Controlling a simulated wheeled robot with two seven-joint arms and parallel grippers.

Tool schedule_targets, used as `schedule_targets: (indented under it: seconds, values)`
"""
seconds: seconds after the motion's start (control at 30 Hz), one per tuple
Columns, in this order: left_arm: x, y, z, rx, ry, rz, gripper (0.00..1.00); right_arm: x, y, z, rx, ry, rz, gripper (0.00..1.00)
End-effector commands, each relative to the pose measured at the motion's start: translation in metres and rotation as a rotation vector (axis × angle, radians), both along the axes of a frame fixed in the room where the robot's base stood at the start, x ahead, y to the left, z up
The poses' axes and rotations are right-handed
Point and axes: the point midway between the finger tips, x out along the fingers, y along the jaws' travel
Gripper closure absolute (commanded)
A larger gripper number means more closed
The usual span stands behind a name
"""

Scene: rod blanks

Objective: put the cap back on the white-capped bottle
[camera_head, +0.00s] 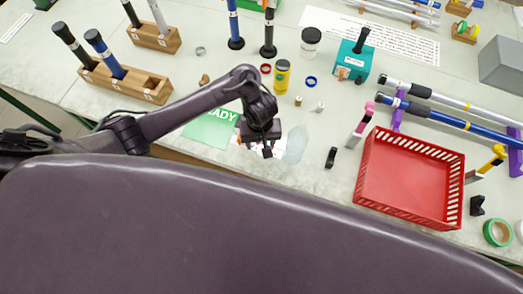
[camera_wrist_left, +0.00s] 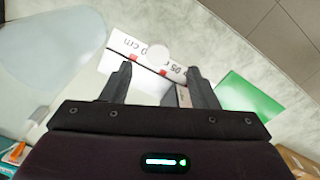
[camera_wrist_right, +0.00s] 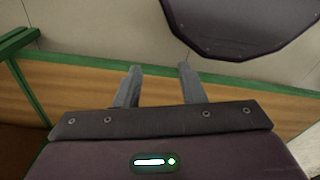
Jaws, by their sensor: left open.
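My left gripper (camera_head: 267,150) is low over the near table edge, beside the green card. In the left wrist view its fingers (camera_wrist_left: 158,85) are apart with nothing clearly held. A white round piece (camera_wrist_left: 158,53), possibly the cap, shows beyond the fingertips over a white printed card (camera_wrist_left: 125,44). A pale translucent shape (camera_head: 296,145) lies just right of the gripper; it also shows in the left wrist view (camera_wrist_left: 50,40). I cannot tell whether it is the bottle. My right gripper (camera_wrist_right: 155,80) is open and empty, away from the tabletop objects.
A green card (camera_head: 212,128) lies left of the left gripper. A yellow bottle (camera_head: 282,77), a dark-topped jar (camera_head: 311,38) and small rings stand behind. A red basket (camera_head: 410,178) is to the right. Wooden racks (camera_head: 125,80) stand at the left.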

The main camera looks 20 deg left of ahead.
Motion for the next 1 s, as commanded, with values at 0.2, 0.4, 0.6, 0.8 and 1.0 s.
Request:
schedule_targets:
  seconds: [0.2, 0.4, 0.6, 0.8, 1.0]
  values:
    - [0.001, 0.0, -0.011, 0.001, 0.002, 0.002, 0.46, 0.001, 0.0, -0.003, 0.0, -0.001, 0.0, 0.64]
    - [0.003, -0.001, -0.041, 0.002, 0.001, 0.001, 0.46, -0.01, -0.001, -0.011, -0.001, 0.013, 0.0, 0.64]
    - [0.003, -0.002, -0.052, 0.0, -0.001, 0.001, 0.46, -0.011, -0.001, -0.012, -0.001, 0.016, 0.0, 0.64]
    - [0.003, -0.002, -0.051, 0.0, -0.001, 0.0, 0.46, -0.011, -0.001, -0.012, -0.002, 0.015, 0.0, 0.64]
    - [0.003, -0.002, -0.051, 0.0, -0.001, 0.0, 0.61, -0.01, -0.001, -0.012, -0.002, 0.014, 0.0, 0.64]
